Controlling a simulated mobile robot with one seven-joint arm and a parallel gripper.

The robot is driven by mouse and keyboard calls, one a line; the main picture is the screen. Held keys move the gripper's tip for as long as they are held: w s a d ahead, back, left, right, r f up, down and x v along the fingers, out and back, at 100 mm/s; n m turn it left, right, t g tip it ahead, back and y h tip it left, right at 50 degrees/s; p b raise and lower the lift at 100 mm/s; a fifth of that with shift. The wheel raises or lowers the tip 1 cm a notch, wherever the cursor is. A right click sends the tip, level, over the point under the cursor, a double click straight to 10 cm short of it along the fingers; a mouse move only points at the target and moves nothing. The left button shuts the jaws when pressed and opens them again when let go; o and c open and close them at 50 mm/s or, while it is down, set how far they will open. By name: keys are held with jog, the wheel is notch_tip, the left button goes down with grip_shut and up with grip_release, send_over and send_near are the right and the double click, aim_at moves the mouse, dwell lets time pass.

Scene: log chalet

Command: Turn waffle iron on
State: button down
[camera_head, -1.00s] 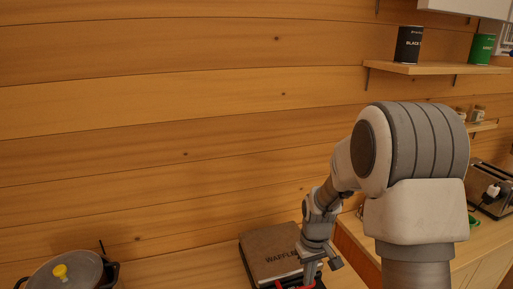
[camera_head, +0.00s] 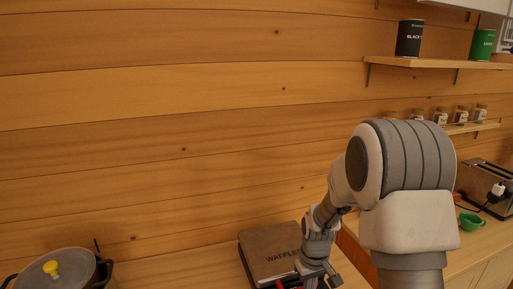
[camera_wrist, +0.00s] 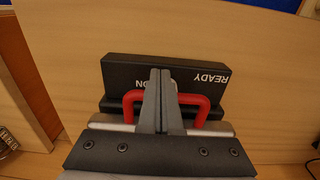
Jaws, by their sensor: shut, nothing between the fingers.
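The waffle iron (camera_head: 270,250) is a dark, square appliance with lettering on its closed lid, standing on the wooden counter at the lower middle of the head view. In the wrist view its black front (camera_wrist: 130,70) shows the words READY and ON upside down, with the ON label partly hidden behind my fingers. A red handle (camera_wrist: 202,102) shows on both sides of the fingers. My gripper (camera_wrist: 161,75) is shut and empty, its tips in front of the label panel. I cannot tell whether they touch it. The gripper also shows at the waffle iron's right front corner (camera_head: 322,276).
A lidded pot with a yellow knob (camera_head: 52,270) stands at the lower left. A toaster (camera_head: 485,187) and a green cup (camera_head: 472,221) are on the right counter. Shelves (camera_head: 430,63) with canisters and jars hang above. Wooden wall lies close behind the waffle iron.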

jog(key=shift+w+a, duration=0.2)
jog(key=shift+w, duration=0.05)
dwell(0.7)
jog(key=shift+s+a, duration=0.1)
jog(key=shift+a, duration=0.2)
jog(key=shift+s+a+b, duration=0.15)
jog(key=shift+a+b, duration=0.2)
jog(key=shift+b, duration=0.1)
jog(key=shift+a, duration=0.2)
jog(key=shift+a+r, duration=0.1)
jog(key=shift+a, duration=0.05)
jog(key=shift+s, duration=0.3)
notch_tip(320, 180, up, 6)
jog(key=p, duration=0.3)
jog(key=shift+s+p, duration=0.15)
jog(key=shift+p, duration=0.15)
